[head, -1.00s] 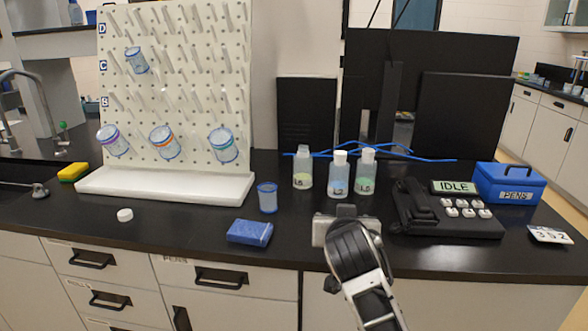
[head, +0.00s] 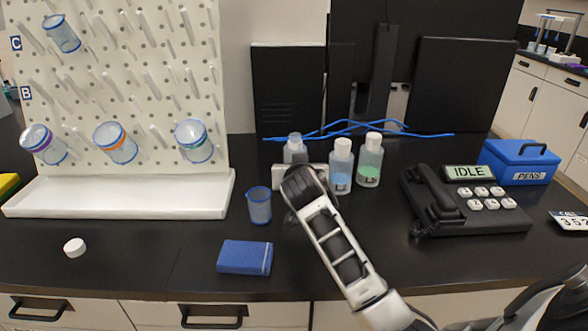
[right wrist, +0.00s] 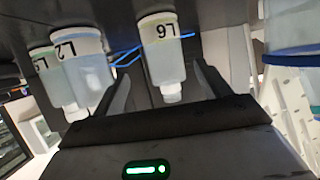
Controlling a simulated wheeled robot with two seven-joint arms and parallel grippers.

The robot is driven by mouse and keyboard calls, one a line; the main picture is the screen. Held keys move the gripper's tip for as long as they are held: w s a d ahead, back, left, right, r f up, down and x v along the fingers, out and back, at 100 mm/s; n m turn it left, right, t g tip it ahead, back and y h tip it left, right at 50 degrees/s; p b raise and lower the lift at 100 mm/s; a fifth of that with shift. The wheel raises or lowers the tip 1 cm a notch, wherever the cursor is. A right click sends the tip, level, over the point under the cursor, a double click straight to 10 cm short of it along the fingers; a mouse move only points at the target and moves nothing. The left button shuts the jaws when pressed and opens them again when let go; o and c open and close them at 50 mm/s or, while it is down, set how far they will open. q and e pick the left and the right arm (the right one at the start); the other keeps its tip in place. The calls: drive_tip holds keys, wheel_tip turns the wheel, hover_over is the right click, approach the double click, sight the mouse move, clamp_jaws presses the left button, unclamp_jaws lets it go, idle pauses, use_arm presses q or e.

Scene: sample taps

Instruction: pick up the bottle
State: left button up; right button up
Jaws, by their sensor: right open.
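Three small bottles stand upright in a group on the black counter. In the right wrist view, which is upside down, this bottle (right wrist: 164,62) has a label that looks like L6. There my open right gripper (right wrist: 162,78) has one finger on each side of it, and I cannot tell how far they reach around it. The blue-liquid bottle (head: 341,168) and green-liquid bottle (head: 369,161) have white caps. My left gripper is not in view.
A blue cup (head: 259,207) stands left of my gripper, with a blue block (head: 245,257) in front. A white cap (head: 74,247) lies farther left. A pegboard (head: 120,80) with hanging cups stands behind left. A phone (head: 465,200) and blue pens box (head: 519,160) are right.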

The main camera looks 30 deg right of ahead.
drive_tip(key=x, duration=0.8)
drive_tip(key=shift+w+a, duration=0.2)
drive_tip(key=shift+a, duration=0.1)
drive_tip(key=shift+c, duration=0.4)
drive_tip(key=c, duration=1)
